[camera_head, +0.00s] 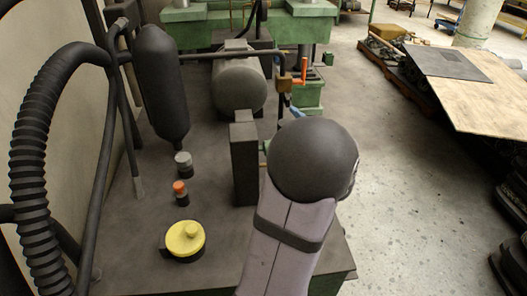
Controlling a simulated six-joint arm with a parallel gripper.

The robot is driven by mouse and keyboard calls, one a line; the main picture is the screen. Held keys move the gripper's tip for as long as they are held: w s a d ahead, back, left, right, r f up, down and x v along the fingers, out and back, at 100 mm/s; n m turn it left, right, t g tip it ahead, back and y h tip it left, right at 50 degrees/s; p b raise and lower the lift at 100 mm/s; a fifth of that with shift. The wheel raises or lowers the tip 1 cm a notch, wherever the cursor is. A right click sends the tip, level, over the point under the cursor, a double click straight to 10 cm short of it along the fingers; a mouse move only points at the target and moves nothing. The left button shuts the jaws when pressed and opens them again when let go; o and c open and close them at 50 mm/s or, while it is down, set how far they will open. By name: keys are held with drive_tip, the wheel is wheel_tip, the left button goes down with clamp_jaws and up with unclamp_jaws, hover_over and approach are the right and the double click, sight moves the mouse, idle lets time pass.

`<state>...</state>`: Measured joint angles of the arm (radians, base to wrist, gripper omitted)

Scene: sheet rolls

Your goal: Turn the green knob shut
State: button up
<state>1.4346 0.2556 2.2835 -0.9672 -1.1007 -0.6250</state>
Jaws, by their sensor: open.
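I cannot make out a green knob for certain. A small green piece (328,58) shows beside the green machine at the back, too small to identify. A yellow round knob (185,239) sits on the dark bench top at the front left. A small orange-topped knob (180,190) and a grey-capped one (183,161) stand behind it. An orange upright lever (304,69) and a blue handle (296,112) show on the pipework at the back. My arm, with a dark round joint, rises at the front centre and hides part of the pipework. My gripper is not in view.
The dark bench top (130,245) carries a hanging black cylinder (161,85), a grey horizontal tank (238,86) and a dark upright block (244,162). A thick ribbed hose (32,165) runs down the left. Open concrete floor (410,190) lies right; a wooden board (480,98) lies beyond.

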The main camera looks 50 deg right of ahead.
wheel_tip(320, 180, down, 8)
drive_tip(key=n+t+b, duration=0.2)
drive_tip(key=n+b, duration=0.1)
drive_tip(key=b, duration=0.2)
drive_tip(key=w+a+n+t+y+p, duration=0.1)
drive_tip(key=w+n+y, duration=0.1)
drive_tip(key=w+n, duration=0.3)
drive_tip(key=w, duration=0.3)
drive_tip(key=shift+w+t+y+p, duration=0.15)
drive_tip(key=shift+t+y+p, duration=0.15)
drive_tip(key=shift+t+p, duration=0.1)
drive_tip(key=shift+a, duration=0.1)
drive_tip(key=c, duration=1.1)
drive_tip(key=shift+o, duration=0.2)
drive_tip(key=shift+f+g+p, duration=0.3)
drive_tip(key=shift+g+p, duration=0.4)
